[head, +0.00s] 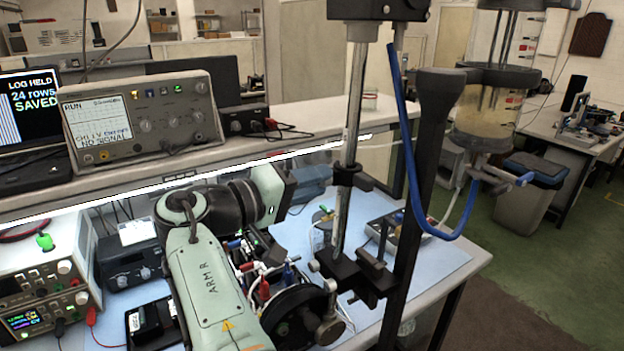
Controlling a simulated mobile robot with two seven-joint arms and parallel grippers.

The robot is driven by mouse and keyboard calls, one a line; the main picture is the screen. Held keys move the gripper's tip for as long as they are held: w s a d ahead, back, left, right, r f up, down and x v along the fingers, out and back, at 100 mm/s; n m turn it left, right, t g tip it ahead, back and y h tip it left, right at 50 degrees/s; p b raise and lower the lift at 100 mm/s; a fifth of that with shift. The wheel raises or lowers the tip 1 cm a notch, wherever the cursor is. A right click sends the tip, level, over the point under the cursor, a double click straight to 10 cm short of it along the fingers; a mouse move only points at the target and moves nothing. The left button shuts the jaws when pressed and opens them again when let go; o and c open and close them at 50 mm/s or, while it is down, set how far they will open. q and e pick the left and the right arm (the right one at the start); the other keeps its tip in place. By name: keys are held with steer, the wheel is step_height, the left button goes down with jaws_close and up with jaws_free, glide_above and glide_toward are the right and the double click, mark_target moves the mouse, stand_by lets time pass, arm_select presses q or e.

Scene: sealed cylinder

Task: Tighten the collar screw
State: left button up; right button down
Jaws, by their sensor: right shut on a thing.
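A slanted metal rod (355,110) carries a dark collar (352,179) around its middle. The collar screw is too small and too covered to make out clearly. My right arm comes up from the bottom and bends right at the wrist, so my right gripper (292,188) is at the left of the collar, at about its height. It is shut on what seems to be the collar screw; its fingertips are not clear. A cylinder of cloudy yellowish liquid (484,118) hangs to the right in a dark frame. My left gripper is out of view.
A blue hose (408,150) loops down from the top beside a dark upright post (424,170). An oscilloscope (143,118) stands on the shelf at left. Cables and a dark round device (292,318) crowd the bench below. The blue mat (445,262) is partly bare at right.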

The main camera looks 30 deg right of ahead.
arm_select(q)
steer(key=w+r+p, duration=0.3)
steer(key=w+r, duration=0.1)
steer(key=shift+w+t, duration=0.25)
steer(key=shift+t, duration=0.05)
arm_select(e)
steer(key=n, duration=0.6)
steer(key=n+g, duration=0.1)
steer(key=n, duration=0.5)
steer(key=n+y, duration=0.1)
steer(key=n, duration=0.6)
steer(key=shift+d+r, duration=0.1)
steer(key=shift+r, duration=0.15)
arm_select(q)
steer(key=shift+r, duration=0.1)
arm_select(e)
steer(key=c, duration=1.2)
jaws_free()
steer(key=o, duration=0.4)
steer(key=shift+d, duration=0.1)
steer(key=shift+c, duration=0.2)
steer(key=a+r, duration=0.2)
steer(key=a, duration=1.1)
steer(key=shift+s, duration=0.45)
